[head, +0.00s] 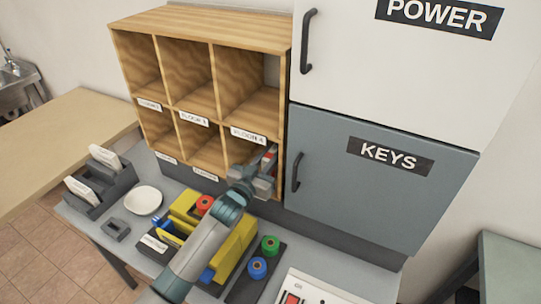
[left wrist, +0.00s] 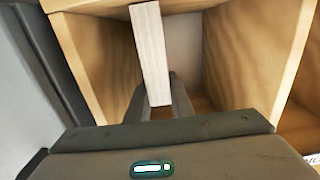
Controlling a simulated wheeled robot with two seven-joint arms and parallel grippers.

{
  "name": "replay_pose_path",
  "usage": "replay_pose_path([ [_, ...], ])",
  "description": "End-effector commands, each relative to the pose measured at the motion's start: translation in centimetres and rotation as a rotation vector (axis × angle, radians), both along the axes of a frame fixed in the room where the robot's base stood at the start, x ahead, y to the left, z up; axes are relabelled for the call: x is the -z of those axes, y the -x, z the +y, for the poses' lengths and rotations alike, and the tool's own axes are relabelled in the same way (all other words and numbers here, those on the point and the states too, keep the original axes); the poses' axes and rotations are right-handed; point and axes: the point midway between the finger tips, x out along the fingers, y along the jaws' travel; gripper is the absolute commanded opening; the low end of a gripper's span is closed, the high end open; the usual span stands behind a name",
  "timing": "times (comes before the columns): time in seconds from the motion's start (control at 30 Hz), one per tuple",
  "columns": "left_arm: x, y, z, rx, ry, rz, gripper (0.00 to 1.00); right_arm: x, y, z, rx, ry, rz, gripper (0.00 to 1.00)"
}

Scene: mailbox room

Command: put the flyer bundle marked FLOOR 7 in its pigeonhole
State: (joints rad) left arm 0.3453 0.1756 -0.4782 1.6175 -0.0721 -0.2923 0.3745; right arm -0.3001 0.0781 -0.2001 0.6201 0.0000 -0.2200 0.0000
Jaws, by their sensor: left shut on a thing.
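The wooden pigeonhole unit (head: 200,22) stands at the back of the grey table, with two rows of three compartments. My left gripper (head: 264,172) is at the mouth of the lower right compartment, and its arm hides that compartment's label. In the left wrist view its fingers (left wrist: 160,103) are shut on a pale, thin flyer bundle (left wrist: 151,50), which stands between the wooden walls of a compartment. The bundle's marking is not visible. Upper row labels show, the right one (head: 248,135) apparently FLOOR 4. My right gripper is not in view.
A dark rack (head: 98,191) with pale bundles stands at the left, near a white bowl (head: 143,200). Yellow bins (head: 235,247) and coloured spools (head: 257,267) lie around my forearm. The grey KEYS cabinet (head: 365,195) closely borders the pigeonholes on the right.

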Motion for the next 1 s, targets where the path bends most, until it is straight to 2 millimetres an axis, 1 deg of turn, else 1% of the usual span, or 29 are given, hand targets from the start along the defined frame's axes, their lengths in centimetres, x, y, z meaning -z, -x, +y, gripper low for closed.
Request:
replay_pose_path([
  [0.07, -0.1, 0.0, 0.0, 0.0, 0.001, -0.002, 0.0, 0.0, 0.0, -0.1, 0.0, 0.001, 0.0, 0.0],
  [0.1, -0.1, 0.0, 0.0, 0.0, 0.001, -0.002, 0.23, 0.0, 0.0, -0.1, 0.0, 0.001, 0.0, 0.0],
  [0.17, -0.1, 0.0, 0.0, 0.0, 0.001, -0.002, 0.37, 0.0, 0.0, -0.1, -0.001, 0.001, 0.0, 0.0],
  [0.2, -0.1, 0.0, 0.0, 0.0, 0.001, -0.002, 0.42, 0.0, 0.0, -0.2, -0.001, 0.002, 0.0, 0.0],
  [0.5, 0.1, 0.1, 0.0, 0.0, 0.0, 0.001, 0.42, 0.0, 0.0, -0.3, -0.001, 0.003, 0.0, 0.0],
  [0.67, 0.1, 0.5, 0.2, 0.0, 0.0, 0.0, 0.42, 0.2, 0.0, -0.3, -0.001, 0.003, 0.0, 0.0],
  [0.87, 0.2, 2.1, 0.9, 0.0, 0.0, 0.0, 0.42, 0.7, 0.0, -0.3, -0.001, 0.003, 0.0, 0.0],
  [1.0, 0.3, 4.0, 1.7, 0.0, 0.0, 0.0, 0.42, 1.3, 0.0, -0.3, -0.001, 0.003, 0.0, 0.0],
])
